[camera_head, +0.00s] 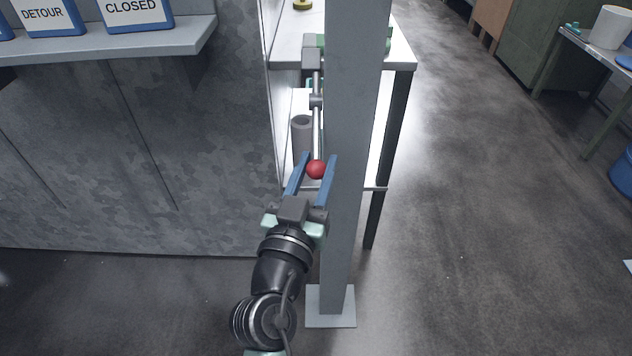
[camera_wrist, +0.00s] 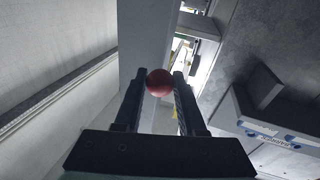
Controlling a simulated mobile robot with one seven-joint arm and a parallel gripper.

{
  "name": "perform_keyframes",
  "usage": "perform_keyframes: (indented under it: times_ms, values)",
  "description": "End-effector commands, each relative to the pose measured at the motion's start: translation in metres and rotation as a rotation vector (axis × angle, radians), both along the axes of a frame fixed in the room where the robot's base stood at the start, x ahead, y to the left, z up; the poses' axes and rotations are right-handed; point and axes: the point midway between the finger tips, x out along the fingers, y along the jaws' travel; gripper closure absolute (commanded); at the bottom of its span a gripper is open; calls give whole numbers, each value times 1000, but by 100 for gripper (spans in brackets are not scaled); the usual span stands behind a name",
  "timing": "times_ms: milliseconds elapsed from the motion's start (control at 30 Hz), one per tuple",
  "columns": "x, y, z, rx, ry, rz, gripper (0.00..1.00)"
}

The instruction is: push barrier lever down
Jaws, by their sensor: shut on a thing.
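The barrier lever (camera_head: 317,128) is a thin grey rod beside a grey post. It runs from a dark grey bracket (camera_head: 311,60) near the post's upper part to a red ball knob (camera_head: 316,169) at its near end. My gripper (camera_head: 319,157) has its two blue fingers on either side of the knob and is shut on it. In the wrist view the red knob (camera_wrist: 159,82) sits between the fingertips, and the rod behind it is mostly hidden.
The tall grey post (camera_head: 345,200) stands close to the right of my gripper on a square foot plate (camera_head: 331,313). A white-topped table (camera_head: 402,55) is behind it. A grey wall with a shelf (camera_head: 120,42) of signs is on the left. Open floor lies to the right.

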Motion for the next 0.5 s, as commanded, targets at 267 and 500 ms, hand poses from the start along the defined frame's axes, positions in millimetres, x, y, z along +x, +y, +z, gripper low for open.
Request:
perform_keyframes:
  times_ms: [267, 500]
  values:
    - [5, 0, -13, -1, -72, 1, 100]
    - [9, 1, -17, 0, -132, 2, 100]
